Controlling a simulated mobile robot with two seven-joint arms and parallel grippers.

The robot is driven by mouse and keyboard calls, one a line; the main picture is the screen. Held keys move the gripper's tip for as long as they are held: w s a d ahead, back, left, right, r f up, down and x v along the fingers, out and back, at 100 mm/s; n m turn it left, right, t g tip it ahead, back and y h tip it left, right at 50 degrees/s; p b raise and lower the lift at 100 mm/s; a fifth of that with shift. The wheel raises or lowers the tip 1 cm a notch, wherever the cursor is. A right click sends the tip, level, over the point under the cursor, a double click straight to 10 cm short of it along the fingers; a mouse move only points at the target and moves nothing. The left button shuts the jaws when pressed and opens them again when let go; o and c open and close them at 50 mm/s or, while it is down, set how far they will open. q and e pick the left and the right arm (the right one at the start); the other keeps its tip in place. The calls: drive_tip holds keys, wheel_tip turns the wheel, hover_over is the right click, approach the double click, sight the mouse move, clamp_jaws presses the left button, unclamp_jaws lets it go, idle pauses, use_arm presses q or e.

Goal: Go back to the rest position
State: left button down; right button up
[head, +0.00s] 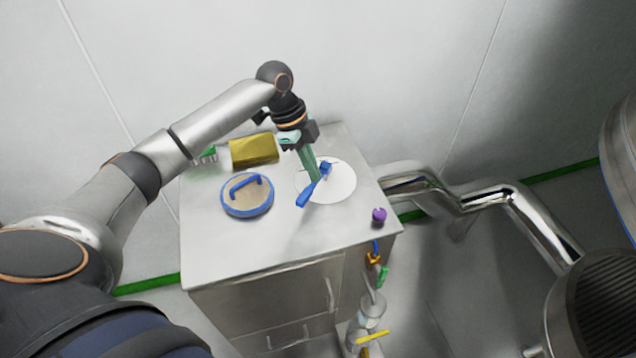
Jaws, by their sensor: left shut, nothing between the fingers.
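My left arm comes in from the left and reaches over a grey metal cabinet (290,256). My left gripper (312,176) points down over a white round disc (343,187) on the cabinet top. Its greenish fingers are shut with nothing between them. A blue brush-like tool (308,193) lies on the disc right by the fingertips. I cannot tell whether the fingers touch it. My right gripper is not in view.
A round blue-rimmed lid with a blue handle (247,207), a yellow block (254,150), a green-and-white brush (208,155) and a purple knob (379,215) are on the cabinet top. Shiny pipes (500,197) run to the right. The front of the top is clear.

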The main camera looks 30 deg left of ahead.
use_arm(q)
drive_tip(key=shift+a+r, duration=0.15)
drive_tip(key=shift+r, duration=0.2)
drive_tip(key=shift+n+y, duration=0.3)
drive_tip(key=shift+n, duration=0.3)
drive_tip(key=s+d+f, duration=0.4)
drive_tip(key=d+f, duration=0.1)
drive_tip(key=s+d+f, duration=0.2)
drive_tip(key=d+f, duration=0.1)
drive_tip(key=shift+s+f, duration=0.2)
drive_tip(key=s+d+f+n+t, duration=0.1)
drive_tip(key=s+d+f+n, duration=0.2)
drive_tip(key=s+d, duration=0.3)
drive_tip(key=s+a+r+n+t+y, duration=0.1)
drive_tip(key=s+a+n+y, duration=0.15)
drive_tip(key=s+n, duration=0.3)
drive_tip(key=s+a+n+t+y, duration=0.1)
drive_tip(key=s+a+n, duration=0.2)
drive_tip(key=s+n, duration=0.3)
drive_tip(key=w+d+f+m+t+h, duration=0.1)
drive_tip(key=d+f+t, duration=0.1)
drive_tip(key=f, duration=0.3)
drive_tip(key=w+d+f+t+h, duration=0.1)
drive_tip(key=w+d+f+t, duration=0.1)
drive_tip(key=f, duration=0.3)
drive_tip(key=shift+d+f+m+t+h, duration=0.2)
drive_tip(key=shift+f+m+t+h, duration=0.15)
drive_tip(key=shift+t, duration=0.45)
